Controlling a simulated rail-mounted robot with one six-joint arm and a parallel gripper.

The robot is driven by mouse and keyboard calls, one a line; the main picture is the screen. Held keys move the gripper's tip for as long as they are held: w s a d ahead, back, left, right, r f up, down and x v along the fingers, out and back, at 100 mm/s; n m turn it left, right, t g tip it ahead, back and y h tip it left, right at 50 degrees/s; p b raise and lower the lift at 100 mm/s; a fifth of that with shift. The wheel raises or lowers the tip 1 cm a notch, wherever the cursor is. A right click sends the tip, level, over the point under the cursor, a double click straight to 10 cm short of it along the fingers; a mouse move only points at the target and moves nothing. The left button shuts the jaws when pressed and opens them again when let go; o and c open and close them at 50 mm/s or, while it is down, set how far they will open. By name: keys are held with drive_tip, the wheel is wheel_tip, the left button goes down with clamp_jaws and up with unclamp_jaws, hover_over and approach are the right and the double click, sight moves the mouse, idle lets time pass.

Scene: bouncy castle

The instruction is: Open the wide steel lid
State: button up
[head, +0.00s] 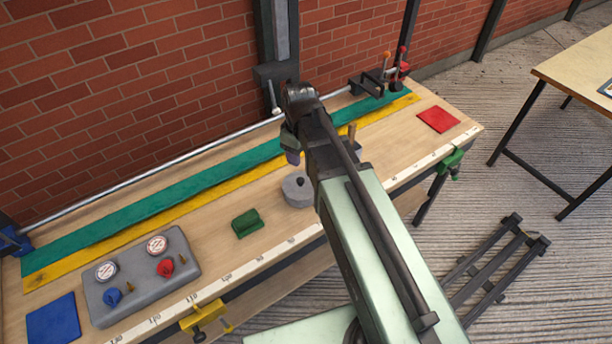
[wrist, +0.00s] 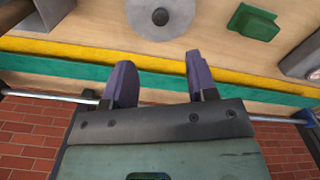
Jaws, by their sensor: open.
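A round grey steel-looking lid with a small dark knob (head: 298,189) sits on the workbench, just left of my arm. It also shows at the top of the wrist view (wrist: 160,17), partly cut off by the frame edge. My gripper (head: 291,148) is above the bench, behind the lid as seen from the head. In the wrist view my gripper (wrist: 160,78) has its two purple fingers apart with nothing between them. The fingers point toward the lid but are clear of it. My arm hides part of the bench right of the lid.
A green block (head: 247,223) lies left of the lid, then a grey gauge panel (head: 142,275). A wooden peg (head: 352,131) stands partly hidden beside my arm. A steel rail (head: 170,162) runs along the bench back. A red square (head: 438,120) lies at the right.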

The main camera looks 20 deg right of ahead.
sight(300, 180)
wheel_tip(300, 180, down, 11)
drive_tip(key=b, duration=1.1)
drive_tip(key=shift+r, duration=0.1)
drive_tip(key=shift+c, duration=0.3)
clamp_jaws()
